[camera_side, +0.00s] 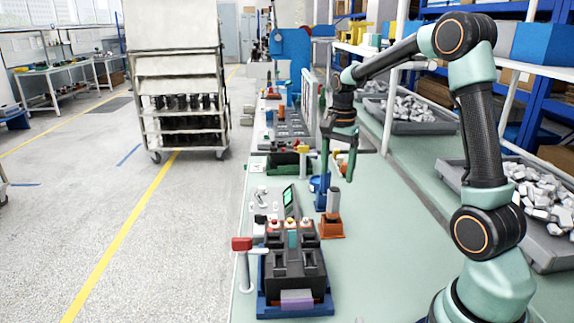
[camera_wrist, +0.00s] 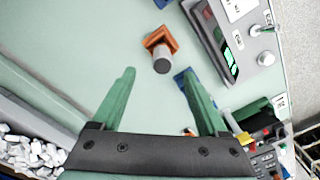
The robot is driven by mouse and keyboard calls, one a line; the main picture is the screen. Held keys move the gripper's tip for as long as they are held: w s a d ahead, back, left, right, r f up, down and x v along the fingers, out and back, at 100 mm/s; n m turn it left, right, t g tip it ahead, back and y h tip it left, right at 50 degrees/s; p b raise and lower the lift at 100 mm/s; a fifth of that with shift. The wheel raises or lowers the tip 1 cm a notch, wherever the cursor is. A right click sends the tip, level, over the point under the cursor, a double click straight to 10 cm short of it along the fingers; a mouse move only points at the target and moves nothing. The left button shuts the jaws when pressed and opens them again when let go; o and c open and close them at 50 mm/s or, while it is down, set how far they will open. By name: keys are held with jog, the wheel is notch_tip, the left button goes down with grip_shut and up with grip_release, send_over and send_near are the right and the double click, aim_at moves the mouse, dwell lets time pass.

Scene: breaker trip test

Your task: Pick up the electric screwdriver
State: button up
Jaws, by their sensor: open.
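A grey cylinder (camera_side: 333,200) stands upright in an orange holder (camera_side: 331,228) on the green bench. I take it to be the electric screwdriver, but its shape does not fully show. In the wrist view, the grey cylinder (camera_wrist: 161,66) and orange holder (camera_wrist: 158,40) lie ahead, roughly between the lines of my two green fingers. My gripper (camera_side: 338,178) is open and empty, above and a little behind the cylinder in the side view. The wrist view also shows my gripper (camera_wrist: 158,74) with its fingers apart and nothing between them.
A black breaker fixture (camera_side: 292,265) on a blue base stands in front, with a red-topped lever (camera_side: 242,258) at its left. A tester with a green screen (camera_side: 289,196) is behind it. Grey bins of metal parts (camera_side: 410,112) line the right. Bare bench lies right of the holder.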

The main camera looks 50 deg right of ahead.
aim_at(337, 190)
jog(key=shift+d+f+m, duration=0.3)
jog(key=shift+d+f, duration=0.05)
jog(key=shift+f, duration=0.4)
notch_tip(337, 190, down, 6)
jog(key=shift+r, duration=0.1)
jog(key=shift+w+a+f, duration=0.1)
jog(key=shift+w+f, duration=0.05)
jog(key=shift+f, duration=1.2)
jog(key=shift+w+f, duration=0.15)
jog(key=shift+f, duration=1.2)
grip_shut()
